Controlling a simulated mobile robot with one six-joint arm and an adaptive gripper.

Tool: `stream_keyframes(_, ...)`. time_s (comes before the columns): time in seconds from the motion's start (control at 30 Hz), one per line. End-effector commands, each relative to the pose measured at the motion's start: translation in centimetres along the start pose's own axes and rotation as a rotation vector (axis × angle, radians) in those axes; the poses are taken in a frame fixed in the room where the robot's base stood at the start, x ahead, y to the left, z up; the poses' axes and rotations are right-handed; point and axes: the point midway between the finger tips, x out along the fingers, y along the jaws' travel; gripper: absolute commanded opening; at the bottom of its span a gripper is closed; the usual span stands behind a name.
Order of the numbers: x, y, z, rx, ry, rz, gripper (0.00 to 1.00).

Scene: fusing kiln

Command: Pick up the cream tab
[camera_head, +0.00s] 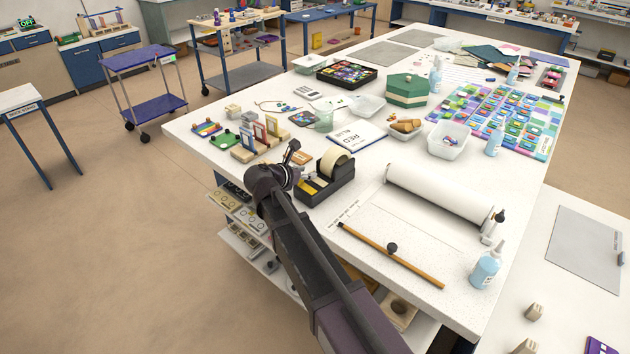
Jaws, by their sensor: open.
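I cannot make out the cream tab for certain at this size. My gripper (292,150) is at the end of my dark arm, over the near left edge of the white worktable (385,205). It is open, with nothing visible in it. It is just left of a black tape dispenser (325,188) with a cream roll, and right of a wooden rack (252,152) holding coloured upright panels. My arm hides part of the table edge and the shelf below. Small pale blocks (233,112) lie at the table's left end.
A white paper roll (440,192), a wooden bar (390,255) and a blue bottle (486,265) occupy the near right. White trays (448,140), a green hexagonal box (407,90) and a colourful tile grid (500,118) are farther back. Bare floor (120,240) lies left.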

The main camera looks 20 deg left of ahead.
Motion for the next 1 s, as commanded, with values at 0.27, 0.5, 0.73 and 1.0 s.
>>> stream_keyframes(0.27,2.6,0.0,-0.2,0.001,0.0,0.001,0.5)
stream_keyframes(0.5,2.6,0.0,-0.1,0.0,0.0,0.001,0.5)
stream_keyframes(0.73,2.6,0.0,-0.1,0.0,0.0,0.001,0.5)
stream_keyframes(1.0,2.5,0.0,-0.1,0.0,0.0,0.002,0.13)
